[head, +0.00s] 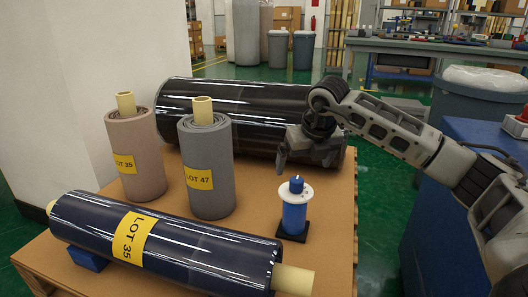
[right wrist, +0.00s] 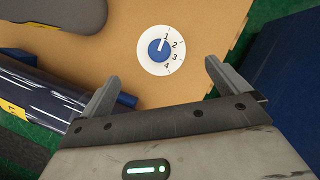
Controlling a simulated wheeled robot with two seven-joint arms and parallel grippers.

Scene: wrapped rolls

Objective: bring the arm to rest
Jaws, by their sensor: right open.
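My right gripper (head: 306,158) is open and empty in the head view. It hangs above and just behind a small blue post with a white numbered dial and blue knob (head: 295,187). The right wrist view shows both fingers of the right gripper (right wrist: 156,85) spread apart, with the dial (right wrist: 158,50) beyond them and nothing between them. The knob's white mark points near the 1. My right arm reaches in from the right of the head view. My left gripper does not show.
A wooden pallet (head: 255,222) bears a navy wrapped roll (head: 190,250) in front, a brown roll (head: 137,155) and a grey roll (head: 207,170) upright, and a black roll (head: 255,115) behind. A blue cabinet (head: 440,230) stands right. A white wall is left.

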